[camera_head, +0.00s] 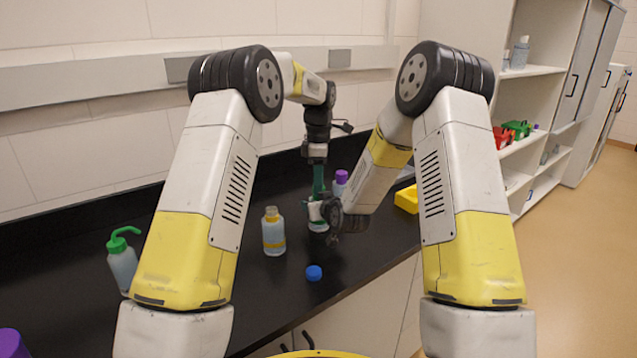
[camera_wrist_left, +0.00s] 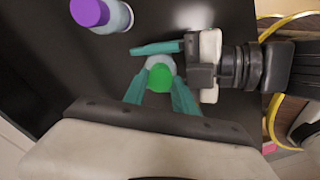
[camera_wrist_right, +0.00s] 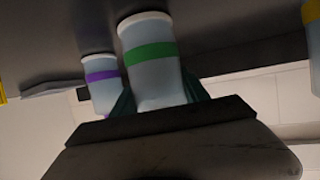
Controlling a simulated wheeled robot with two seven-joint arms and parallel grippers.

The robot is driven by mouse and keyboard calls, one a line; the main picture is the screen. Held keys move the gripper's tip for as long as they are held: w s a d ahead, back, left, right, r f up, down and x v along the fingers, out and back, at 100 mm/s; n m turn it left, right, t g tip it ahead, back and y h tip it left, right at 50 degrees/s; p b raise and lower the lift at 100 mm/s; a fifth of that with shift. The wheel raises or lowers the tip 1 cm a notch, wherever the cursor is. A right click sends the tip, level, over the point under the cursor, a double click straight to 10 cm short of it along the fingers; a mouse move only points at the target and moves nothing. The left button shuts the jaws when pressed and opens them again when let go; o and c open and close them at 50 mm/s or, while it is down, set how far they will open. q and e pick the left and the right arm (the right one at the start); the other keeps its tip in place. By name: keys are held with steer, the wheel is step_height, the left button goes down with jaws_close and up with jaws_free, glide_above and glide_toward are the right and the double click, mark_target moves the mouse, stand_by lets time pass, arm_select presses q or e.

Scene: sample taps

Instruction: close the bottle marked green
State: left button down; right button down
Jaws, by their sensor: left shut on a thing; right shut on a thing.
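The bottle marked green (camera_head: 318,226) is upright on the dark bench, partly hidden by my grippers. Its green band (camera_wrist_right: 150,53) shows in the right wrist view. My right gripper (camera_head: 324,210) is shut on the bottle's body from the right side; its fingers also show in the left wrist view (camera_wrist_left: 165,48). My left gripper (camera_head: 318,192) points straight down above the bottle. In the left wrist view its fingers (camera_wrist_left: 160,88) are shut on the green cap (camera_wrist_left: 160,78), which is over the bottle's mouth. I cannot tell whether the cap is fully seated.
A purple-capped bottle (camera_head: 341,181) stands close behind. A yellow-banded bottle (camera_head: 273,238) without a cap stands to the left. A blue cap (camera_head: 314,272) lies near the front edge. A green-topped wash bottle (camera_head: 122,262) is far left, a yellow bin (camera_head: 407,199) at right.

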arm_select(q)
steer(key=m, duration=0.6)
steer(key=shift+m, duration=0.4)
steer(key=m, duration=0.6)
steer(key=shift+m, duration=0.4)
steer(key=m, duration=0.7)
steer(key=shift+w, duration=0.1)
steer(key=m, duration=0.6)
steer(key=shift+m, duration=0.4)
steer(key=m, duration=1.1)
steer(key=shift+f, duration=0.1)
steer(key=m, duration=1.3)
steer(key=shift+m, duration=0.4)
steer(key=c, duration=0.9)
jaws_free()
steer(key=shift+d, duration=0.1)
